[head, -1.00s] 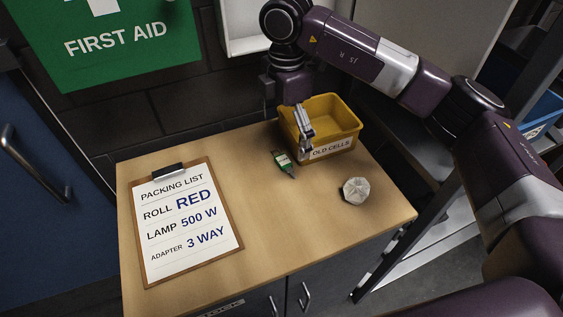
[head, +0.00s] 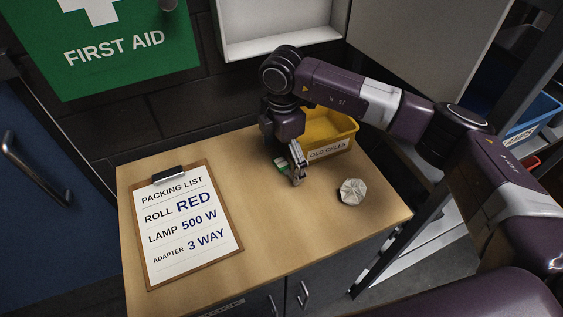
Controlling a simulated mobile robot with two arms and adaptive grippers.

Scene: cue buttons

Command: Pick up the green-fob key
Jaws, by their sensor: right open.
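The green-fob key (head: 281,167) lies on the wooden tabletop (head: 270,225), just in front of the yellow bin. Only part of its green fob with a pale label shows; the rest is hidden behind my right gripper. My right gripper (head: 297,180) is open and points down at the key, with its fingers low over the tabletop. I cannot tell whether the fingers touch the key or stand on either side of it. My left gripper is not in view.
The yellow bin (head: 345,136) marked OLD CELLS stands right behind the gripper. A crumpled white paper ball (head: 352,192) lies to the right. A clipboard (head: 190,225) with a packing list lies on the left. The table's front middle is clear.

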